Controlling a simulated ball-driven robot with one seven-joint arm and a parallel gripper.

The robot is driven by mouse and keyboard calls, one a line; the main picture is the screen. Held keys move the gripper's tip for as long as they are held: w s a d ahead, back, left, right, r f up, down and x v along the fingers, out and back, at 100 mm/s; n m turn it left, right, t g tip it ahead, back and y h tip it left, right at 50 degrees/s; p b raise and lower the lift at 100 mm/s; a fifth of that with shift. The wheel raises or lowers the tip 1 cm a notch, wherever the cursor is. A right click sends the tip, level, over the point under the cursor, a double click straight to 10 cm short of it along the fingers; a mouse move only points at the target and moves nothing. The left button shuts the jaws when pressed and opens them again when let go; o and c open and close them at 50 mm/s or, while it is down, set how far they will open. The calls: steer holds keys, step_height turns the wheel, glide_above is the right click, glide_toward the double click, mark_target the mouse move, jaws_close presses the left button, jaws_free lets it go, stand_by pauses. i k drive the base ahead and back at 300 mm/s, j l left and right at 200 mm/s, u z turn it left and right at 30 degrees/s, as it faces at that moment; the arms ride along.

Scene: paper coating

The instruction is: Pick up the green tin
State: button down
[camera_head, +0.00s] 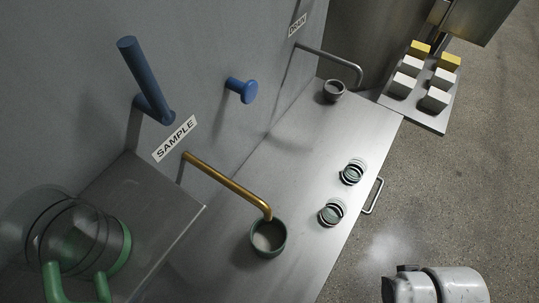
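A round green tin (268,238), open at the top, stands upright on the metal counter, under the end of the brass spout (230,184). Its inside looks pale; I cannot tell what it holds. A white jointed part of my arm shows at the bottom right, well apart from the tin. My gripper is not in view, so I cannot see whether it is open or shut. No gripper is near the tin in this view.
Two small stacks of round discs (331,213) (352,172) lie along the counter's right edge. A grey cup (334,91) stands under a steel spout at the back. A clear vessel with green parts (72,240) is at lower left. The floor right is clear.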

mark_target(268, 240)
steer(key=k+j+u, duration=0.2)
steer(key=k+u, duration=0.25)
steer(key=k+j+u, duration=0.4)
steer(key=i+j, duration=0.4)
